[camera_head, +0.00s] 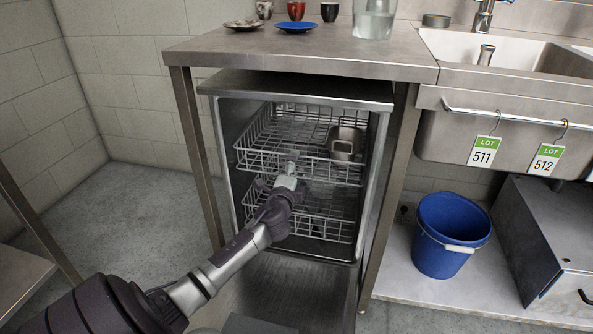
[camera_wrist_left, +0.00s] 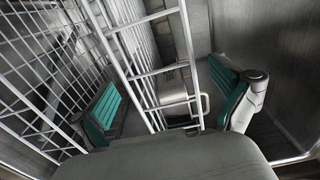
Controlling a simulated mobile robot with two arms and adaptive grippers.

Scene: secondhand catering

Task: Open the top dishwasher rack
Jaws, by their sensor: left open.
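The dishwasher (camera_head: 300,88) stands under the steel counter with its door (camera_head: 290,285) folded down. Its top rack (camera_head: 258,153) is a wire basket that sits mostly inside the cavity, with a metal container (camera_head: 346,141) at its right. The lower rack (camera_head: 325,225) shows beneath, partly hidden by my left arm. My left gripper (camera_head: 289,172) is open at the front of the top rack. In the left wrist view, rack wires (camera_wrist_left: 130,72) run between the spread teal-padded fingers of the gripper (camera_wrist_left: 168,98); contact cannot be told. My right gripper is not in view.
The counter (camera_head: 300,55) above holds cups, a blue plate (camera_head: 296,27) and a glass jar (camera_head: 374,20). Table legs (camera_head: 196,160) flank the dishwasher. A blue bucket (camera_head: 447,235) and a grey metal box (camera_head: 545,240) stand at right. Floor at left is clear.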

